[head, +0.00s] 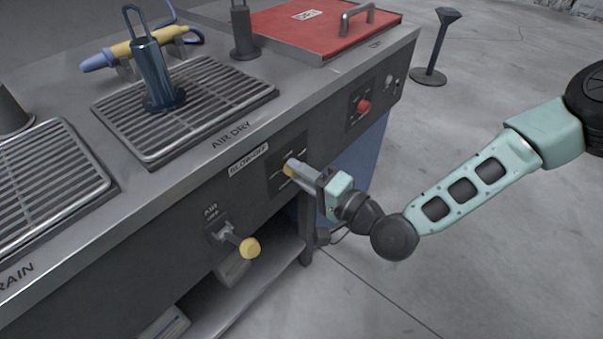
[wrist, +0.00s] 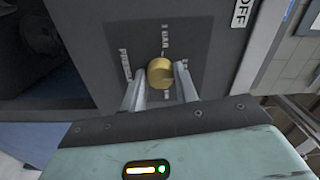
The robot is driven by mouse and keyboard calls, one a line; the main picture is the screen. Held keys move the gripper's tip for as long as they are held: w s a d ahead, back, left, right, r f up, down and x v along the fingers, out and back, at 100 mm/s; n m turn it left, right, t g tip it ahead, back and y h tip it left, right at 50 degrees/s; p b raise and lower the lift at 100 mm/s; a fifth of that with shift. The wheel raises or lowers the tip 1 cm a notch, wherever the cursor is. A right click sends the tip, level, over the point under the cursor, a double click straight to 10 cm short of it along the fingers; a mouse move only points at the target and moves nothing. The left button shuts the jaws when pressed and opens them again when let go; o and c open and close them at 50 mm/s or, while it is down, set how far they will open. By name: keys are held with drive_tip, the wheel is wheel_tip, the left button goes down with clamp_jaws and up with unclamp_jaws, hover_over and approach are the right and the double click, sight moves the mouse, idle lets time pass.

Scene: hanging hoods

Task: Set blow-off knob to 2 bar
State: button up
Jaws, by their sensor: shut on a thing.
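The blow-off knob (head: 288,170) is a small brass-coloured knob on the dark front panel, below and right of the "BLOW-OFF" label (head: 248,159). In the wrist view the round knob (wrist: 160,73) sits between the two grey fingers of my gripper (wrist: 160,80). My gripper (head: 294,172) is shut on it from the front. Printed marks surround the knob on its dark plate (wrist: 190,35); one at the top seems to read "1 BAR". Others are partly hidden by the fingers or too small to read. I cannot tell which mark the knob points to.
An air valve with a yellow-ended lever (head: 249,248) sticks out of the panel to the lower left. A red knob (head: 364,105) is farther right. Grates (head: 225,85), a blue cylinder (head: 158,75) and a red lid (head: 320,25) are on the counter.

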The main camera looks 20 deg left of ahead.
drive_tip(key=o, duration=1)
drive_tip(key=v, duration=1.7)
drive_tip(key=shift+s+d+f, duration=0.1)
drive_tip(key=shift+d, duration=0.15)
